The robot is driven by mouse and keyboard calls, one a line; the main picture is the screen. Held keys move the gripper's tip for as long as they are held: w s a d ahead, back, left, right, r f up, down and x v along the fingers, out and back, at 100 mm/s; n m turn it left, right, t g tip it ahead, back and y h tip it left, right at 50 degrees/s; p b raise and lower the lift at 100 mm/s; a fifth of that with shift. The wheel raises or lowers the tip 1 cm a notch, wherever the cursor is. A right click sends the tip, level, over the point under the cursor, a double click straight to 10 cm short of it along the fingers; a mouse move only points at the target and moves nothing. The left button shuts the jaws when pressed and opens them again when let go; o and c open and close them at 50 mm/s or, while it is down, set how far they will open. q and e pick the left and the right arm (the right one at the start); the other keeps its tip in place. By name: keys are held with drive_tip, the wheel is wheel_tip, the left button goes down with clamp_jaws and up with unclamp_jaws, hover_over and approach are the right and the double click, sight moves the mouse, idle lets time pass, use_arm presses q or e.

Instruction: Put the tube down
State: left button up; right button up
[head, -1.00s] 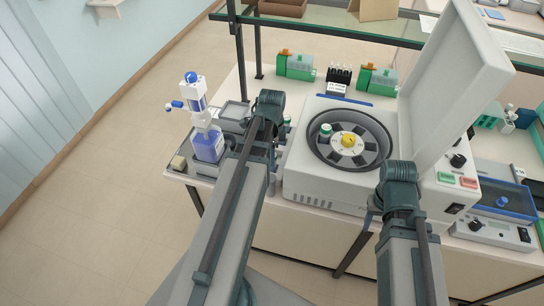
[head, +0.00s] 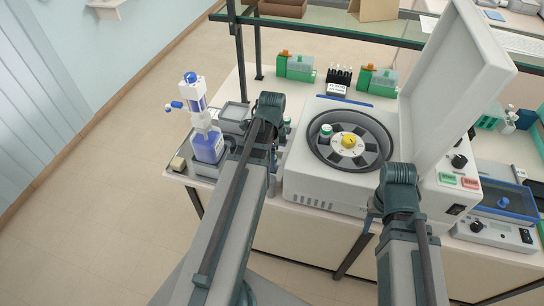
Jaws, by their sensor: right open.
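A tube with a pale green cap (head: 326,130) stands in the left part of the rotor of the open centrifuge (head: 300,181). No gripper is seen touching it. My right gripper (head: 371,206) is mostly hidden behind my right arm at the centrifuge's front edge. It is open, and I see nothing held in it.
The raised centrifuge lid (head: 462,85) stands at the right. A blue-liquid dispenser bottle (head: 207,146) is at the bench's left end. Green boxes (head: 296,67) and a dark tube rack (head: 339,77) stand behind. A blue-topped device (head: 503,203) is at the right.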

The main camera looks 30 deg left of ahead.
use_arm(q)
wheel_tip(320, 180, up, 13)
drive_tip(key=p, duration=1.2)
drive_tip(key=shift+f, duration=0.15)
drive_tip(key=d+n, duration=0.1)
drive_tip(key=d, duration=0.3)
drive_tip(key=s+d+n, duration=0.1)
drive_tip(key=d, duration=0.4)
drive_tip(key=s+d+n, duration=0.1)
drive_tip(key=d, duration=0.3)
drive_tip(key=shift+s+d+n+y, duration=0.1)
drive_tip(key=shift+d+n+y, duration=0.2)
drive_tip(key=shift+n, duration=0.1)
drive_tip(key=s+d+n, duration=0.1)
drive_tip(key=s+d, duration=0.1)
drive_tip(key=d, duration=0.2)
drive_tip(key=s+d+n, duration=0.1)
drive_tip(key=d+n, duration=0.1)
drive_tip(key=d, duration=0.1)
drive_tip(key=s+d+n, duration=0.2)
drive_tip(key=d, duration=0.2)
drive_tip(key=shift+s+d+y, duration=0.3)
drive_tip(key=shift+s+d, duration=0.05)
